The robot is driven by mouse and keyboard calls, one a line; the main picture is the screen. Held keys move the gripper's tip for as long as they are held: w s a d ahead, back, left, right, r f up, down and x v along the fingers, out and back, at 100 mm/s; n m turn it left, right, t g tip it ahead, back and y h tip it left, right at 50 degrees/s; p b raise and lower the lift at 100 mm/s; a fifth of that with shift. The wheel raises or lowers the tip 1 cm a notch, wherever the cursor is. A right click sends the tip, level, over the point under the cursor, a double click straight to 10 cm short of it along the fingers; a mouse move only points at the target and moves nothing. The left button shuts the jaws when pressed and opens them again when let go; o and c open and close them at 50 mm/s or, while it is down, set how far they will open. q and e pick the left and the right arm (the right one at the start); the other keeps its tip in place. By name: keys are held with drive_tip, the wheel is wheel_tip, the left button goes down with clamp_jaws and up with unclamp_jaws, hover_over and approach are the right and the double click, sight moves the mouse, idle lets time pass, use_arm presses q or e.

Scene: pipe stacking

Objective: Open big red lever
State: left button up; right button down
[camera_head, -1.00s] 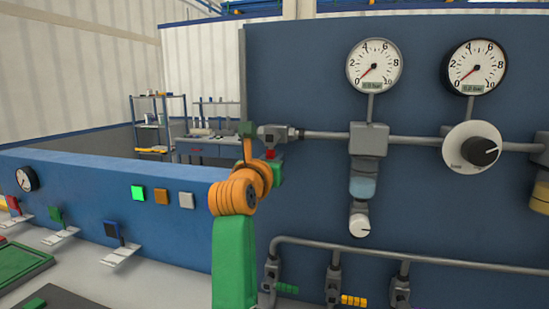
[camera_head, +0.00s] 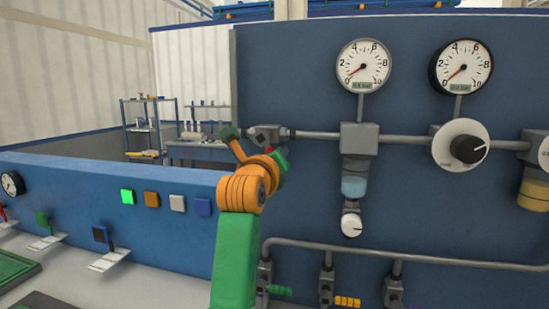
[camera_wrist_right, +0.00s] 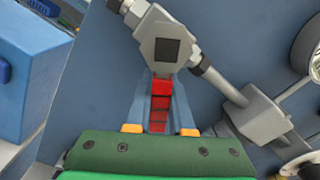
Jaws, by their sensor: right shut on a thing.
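The big red lever (camera_wrist_right: 160,102) shows in the right wrist view as a red bar below a grey valve body (camera_wrist_right: 165,45). My right gripper (camera_wrist_right: 162,88) has its two grey-blue fingers on either side of the lever and is shut on it. In the head view my green and orange right arm rises from the bottom middle to the grey valve (camera_head: 266,137) at the left end of the upper pipe. My left gripper is out of view.
The upper pipe (camera_head: 315,135) runs right along the blue panel (camera_head: 300,75) to a gauge (camera_head: 363,66) and a white dial (camera_head: 460,146). A lower pipe (camera_head: 340,250) with several small valves runs below. Lit green and other buttons (camera_head: 127,196) sit on the low blue wall at left.

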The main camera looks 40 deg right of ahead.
drive_tip(key=shift+s+r+n, duration=0.1)
drive_tip(key=shift+r+n, duration=0.05)
drive_tip(key=shift+n, duration=0.15)
drive_tip(key=c, duration=0.8)
unclamp_jaws()
drive_tip(key=shift+d, duration=0.2)
drive_tip(key=b+v, duration=0.3)
drive_tip(key=v, duration=0.4)
drive_tip(key=shift+b, duration=0.35)
